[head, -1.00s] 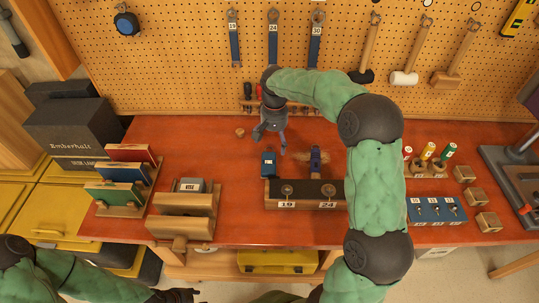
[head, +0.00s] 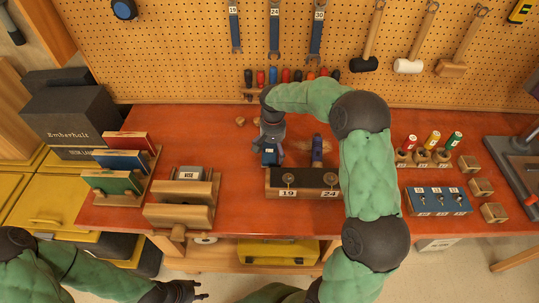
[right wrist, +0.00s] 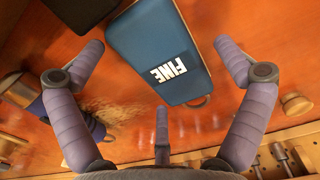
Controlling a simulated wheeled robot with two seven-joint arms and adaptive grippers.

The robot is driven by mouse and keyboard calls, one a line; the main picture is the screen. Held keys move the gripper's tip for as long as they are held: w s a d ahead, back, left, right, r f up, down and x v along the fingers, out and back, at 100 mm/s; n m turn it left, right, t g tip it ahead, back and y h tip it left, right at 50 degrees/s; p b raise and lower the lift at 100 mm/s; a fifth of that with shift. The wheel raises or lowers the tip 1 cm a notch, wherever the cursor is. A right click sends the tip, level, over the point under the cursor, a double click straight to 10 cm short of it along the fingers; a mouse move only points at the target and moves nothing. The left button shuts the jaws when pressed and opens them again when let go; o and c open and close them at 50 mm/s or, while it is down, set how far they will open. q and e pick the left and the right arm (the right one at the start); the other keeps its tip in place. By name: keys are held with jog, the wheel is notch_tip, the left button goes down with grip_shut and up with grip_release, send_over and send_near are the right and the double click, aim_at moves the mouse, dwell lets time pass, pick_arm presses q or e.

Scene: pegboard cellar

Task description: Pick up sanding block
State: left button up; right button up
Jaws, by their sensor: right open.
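In the head view the right gripper (head: 270,142) hides the far part of the block. My left gripper (head: 196,291) is low in front of the bench, far from the block; its finger gap is unclear.
A blue-purple tool (head: 317,150) stands to the right by some sawdust. A dark-topped rack (head: 303,180) labelled 19 and 24 is just in front. A wooden holder (head: 180,215) is at the left. Screwdrivers (head: 285,76) line the pegboard behind. Bench top between holder and block is clear.

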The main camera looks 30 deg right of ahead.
jog(key=shift+f, duration=0.15)
jog(key=c, duration=1.4)
